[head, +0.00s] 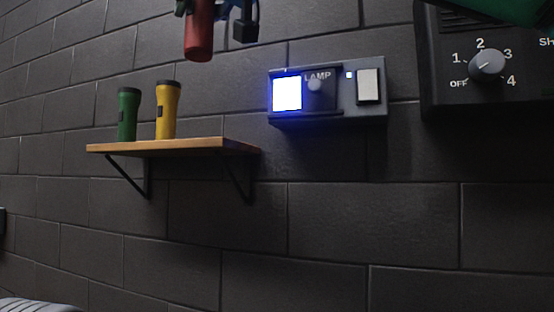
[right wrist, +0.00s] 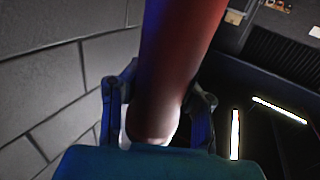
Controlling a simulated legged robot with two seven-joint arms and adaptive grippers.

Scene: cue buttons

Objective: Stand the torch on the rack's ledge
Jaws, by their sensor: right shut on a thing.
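A red torch (head: 199,38) hangs in the air at the top of the head view, over the right part of the rack's wooden ledge (head: 215,145) and clear of it. My right gripper (head: 217,8) is shut on it, partly cut off by the top edge. In the right wrist view the red torch (right wrist: 177,55) lies between the fingers of my right gripper (right wrist: 158,112). A green torch (head: 128,115) and a yellow torch (head: 166,112) stand upright on the left part of the ledge. My left gripper is not in view.
The ledge's right part is bare. A lamp panel (head: 377,115) with a lit blue-white square (head: 287,93), a knob and a pale switch (head: 369,85) is on the wall to its right. A dark dial box (head: 440,80) is at the upper right.

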